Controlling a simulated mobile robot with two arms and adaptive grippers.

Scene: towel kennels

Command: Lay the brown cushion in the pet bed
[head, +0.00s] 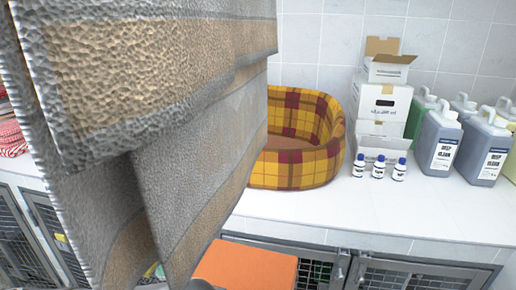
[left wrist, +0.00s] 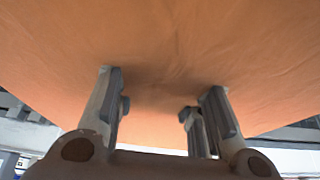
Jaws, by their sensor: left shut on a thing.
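The pet bed (head: 318,163), yellow and maroon plaid with a raised back, stands on the white counter; its left part is hidden by a hanging towel. A brownish inner floor shows past its front rim. The brown cushion, looking orange (head: 248,264), is at the bottom of the head view, below and in front of the counter edge, apart from the bed. In the left wrist view the cushion (left wrist: 160,40) fills the upper picture. My left gripper (left wrist: 163,92) is shut on it, with the fingertips against its cloth. My right gripper is not in view.
A grey and tan towel (head: 190,120) hangs very close, blocking the left of the head view. Right of the bed are white boxes (head: 382,105), small bottles (head: 378,167) and grey jugs (head: 438,140). The front counter is clear. Wire kennel doors (head: 400,275) are below.

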